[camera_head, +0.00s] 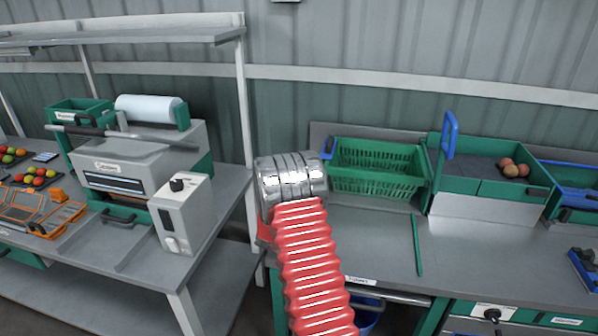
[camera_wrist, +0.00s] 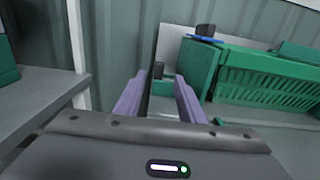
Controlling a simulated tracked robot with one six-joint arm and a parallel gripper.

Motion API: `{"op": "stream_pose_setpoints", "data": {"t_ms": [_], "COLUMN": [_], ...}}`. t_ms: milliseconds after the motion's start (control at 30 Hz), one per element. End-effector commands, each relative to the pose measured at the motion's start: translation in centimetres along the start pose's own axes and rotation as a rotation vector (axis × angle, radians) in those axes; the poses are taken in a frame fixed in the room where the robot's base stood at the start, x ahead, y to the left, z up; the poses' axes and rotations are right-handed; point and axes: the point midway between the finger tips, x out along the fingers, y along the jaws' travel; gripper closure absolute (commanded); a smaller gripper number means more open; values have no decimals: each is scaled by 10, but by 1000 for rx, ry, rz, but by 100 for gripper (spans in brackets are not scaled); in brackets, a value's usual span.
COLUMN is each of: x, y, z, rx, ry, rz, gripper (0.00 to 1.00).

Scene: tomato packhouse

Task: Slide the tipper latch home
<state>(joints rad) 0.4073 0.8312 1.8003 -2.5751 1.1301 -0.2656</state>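My gripper (camera_wrist: 160,84) shows in the wrist view with its two purple fingers apart and nothing held between them. Beyond the fingertips is a small green block (camera_wrist: 162,89) with a dark upright post (camera_wrist: 158,70); I cannot tell for certain whether this is the latch. Just right of it stands a green panel (camera_wrist: 198,66) with a blue strip (camera_wrist: 203,39) and a dark knob on top. A green slotted crate (camera_wrist: 262,82) is right of the panel; it also shows in the head view (camera_head: 378,182). In the head view my arm hides the gripper and the area behind it.
A grey bench (camera_head: 465,262) carries a green bin (camera_head: 500,190) with a blue lever (camera_head: 450,135) and several tomatoes. A thin green bar (camera_head: 417,245) lies on the bench. At left, another bench holds a grey machine (camera_head: 135,165) and trays of tomatoes. A white post (camera_head: 243,120) stands left of my arm.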

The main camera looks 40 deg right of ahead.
Motion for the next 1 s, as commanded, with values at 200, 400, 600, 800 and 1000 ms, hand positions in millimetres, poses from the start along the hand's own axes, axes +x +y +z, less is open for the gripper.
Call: {"op": "stream_pose_setpoints", "data": {"t_ms": [200, 400, 600, 800, 1000], "x": [29, 55, 79, 101, 116], "y": [0, 0, 0, 0, 1], "z": [0, 0, -1, -1, -1], "rx": [1, 1, 1, 1, 0], "ry": [-1, -1, 0, 0, 0], "rz": [-1, -2, -1, -1, 0], "gripper": [64, 64, 64, 64, 64]}}
